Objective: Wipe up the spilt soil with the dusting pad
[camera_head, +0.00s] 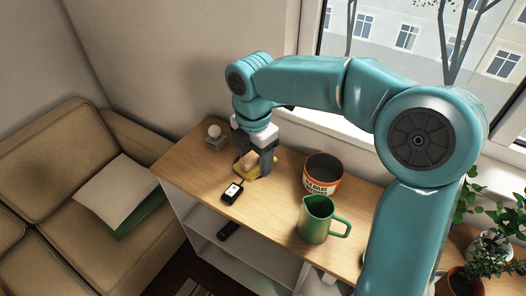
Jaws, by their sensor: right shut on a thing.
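My right gripper (255,158) reaches down to the wooden cabinet top and is shut on a small yellow dusting pad (250,170). The pad is at the surface, partly hidden behind the fingers; I cannot tell whether it presses on the wood. No spilt soil can be made out on the visible part of the top. My left gripper is not in view.
Potted plants (490,258) stand at right. A sofa (60,190) is left.

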